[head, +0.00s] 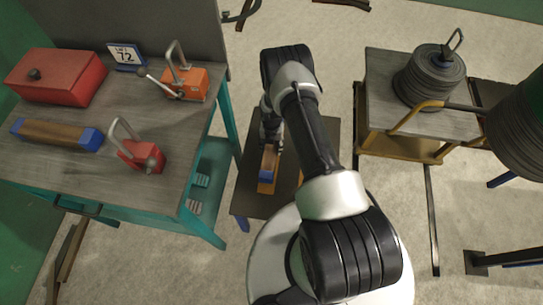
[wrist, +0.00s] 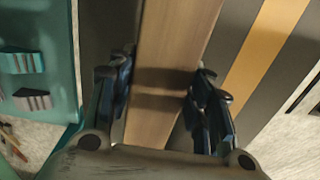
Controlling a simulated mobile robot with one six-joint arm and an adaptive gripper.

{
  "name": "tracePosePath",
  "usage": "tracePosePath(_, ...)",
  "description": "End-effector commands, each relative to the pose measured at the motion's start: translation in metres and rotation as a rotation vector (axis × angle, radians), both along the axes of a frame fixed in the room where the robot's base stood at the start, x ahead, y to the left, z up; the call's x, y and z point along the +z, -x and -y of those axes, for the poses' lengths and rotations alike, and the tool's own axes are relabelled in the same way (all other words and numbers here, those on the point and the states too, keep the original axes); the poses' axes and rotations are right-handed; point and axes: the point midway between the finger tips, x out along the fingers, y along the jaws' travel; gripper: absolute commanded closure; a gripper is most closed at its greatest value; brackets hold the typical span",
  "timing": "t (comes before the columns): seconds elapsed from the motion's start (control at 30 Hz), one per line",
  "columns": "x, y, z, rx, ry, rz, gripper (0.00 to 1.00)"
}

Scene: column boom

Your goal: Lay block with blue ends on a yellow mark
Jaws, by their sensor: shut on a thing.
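My gripper (wrist: 160,90) is shut on a wooden block (wrist: 177,40), its fingers on the block's two long sides. In the head view the held block (head: 269,163) shows a blue near end, over a dark low table (head: 245,203). A yellow mark (head: 266,188) shows at that near end. In the wrist view a yellow stripe (wrist: 266,60) runs on the dark surface to the right of the block, slightly angled to it. The block's ends are out of the wrist view. I cannot tell whether the block touches the table. Another wooden block with blue ends (head: 57,134) lies on the workbench.
The grey workbench (head: 150,185) at left holds a red box (head: 58,76), an orange clamp-handled tool (head: 184,83), a red one (head: 141,155) and a sign (head: 126,57). At right a yellow-framed stand (head: 376,122) carries a dark ribbed weight (head: 428,82). Concrete floor lies between.

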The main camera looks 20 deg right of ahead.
Motion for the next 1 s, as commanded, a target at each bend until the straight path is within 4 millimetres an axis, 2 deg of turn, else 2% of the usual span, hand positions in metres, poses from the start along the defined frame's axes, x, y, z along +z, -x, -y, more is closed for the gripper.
tracePosePath(0.03, -0.013, -0.001, 0.0, 0.0, 0.0, 0.001, 0.93)
tracePosePath(0.1, -0.021, -0.001, 0.0, 0.0, 0.0, 0.002, 0.93)
tracePosePath(0.33, -0.034, -0.001, 0.0, -0.001, 0.0, 0.002, 0.93)
tracePosePath(0.6, -0.071, -0.001, 0.0, -0.001, 0.0, 0.002, 0.93)
tracePosePath(0.97, -0.073, -0.001, 0.0, -0.001, 0.0, 0.001, 0.93)
tracePosePath(1.0, -0.074, 0.0, 0.0, -0.001, 0.0, 0.0, 0.53)
